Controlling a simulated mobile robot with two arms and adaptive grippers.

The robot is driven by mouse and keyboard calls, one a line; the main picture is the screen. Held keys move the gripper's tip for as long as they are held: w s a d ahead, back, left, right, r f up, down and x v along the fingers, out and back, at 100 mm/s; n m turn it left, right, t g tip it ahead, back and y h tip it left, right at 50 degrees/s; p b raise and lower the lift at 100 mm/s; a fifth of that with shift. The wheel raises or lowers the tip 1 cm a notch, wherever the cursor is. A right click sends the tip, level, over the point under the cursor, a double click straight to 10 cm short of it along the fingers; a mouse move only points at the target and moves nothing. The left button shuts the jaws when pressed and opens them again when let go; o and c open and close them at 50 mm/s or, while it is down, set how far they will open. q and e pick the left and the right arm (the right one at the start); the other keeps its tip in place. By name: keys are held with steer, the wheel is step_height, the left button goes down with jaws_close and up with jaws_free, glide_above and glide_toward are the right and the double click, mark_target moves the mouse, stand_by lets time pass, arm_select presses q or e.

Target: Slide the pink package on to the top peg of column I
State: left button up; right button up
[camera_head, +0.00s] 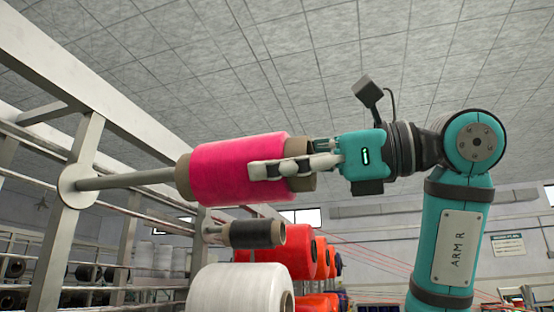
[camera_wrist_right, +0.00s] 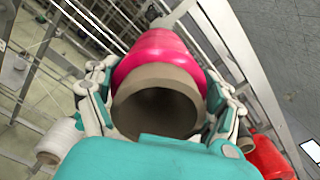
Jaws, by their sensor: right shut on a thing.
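The pink package (camera_head: 235,170) is a spool of pink yarn on a brown tube. My right gripper (camera_head: 290,168) is shut on its near end, with fingers along both sides in the right wrist view (camera_wrist_right: 160,90). The package (camera_wrist_right: 160,48) is held roughly level in line with the top peg (camera_head: 130,179), a grey rod with a round disc at its base on the frame post. The rod meets the package's far end; its tip is hidden, so I cannot tell how far inside it is. The tube's open bore (camera_wrist_right: 158,112) looks dark. My left gripper is not in view.
Below the pink package are a dark, nearly bare tube (camera_head: 256,234) on a lower peg, a white package (camera_head: 240,292) and several orange-red packages (camera_head: 290,254). The creel's beam (camera_head: 100,90) runs along the left. The space above is free.

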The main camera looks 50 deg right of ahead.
mark_target(189, 198)
steer(key=shift+w+a, duration=0.2)
steer(key=shift+w, duration=0.15)
steer(key=shift+p+x, duration=0.55)
steer(key=shift+x, duration=2.1)
steer(key=shift+p+x, duration=0.7)
steer(key=shift+x, duration=2.3)
steer(key=shift+r, duration=0.1)
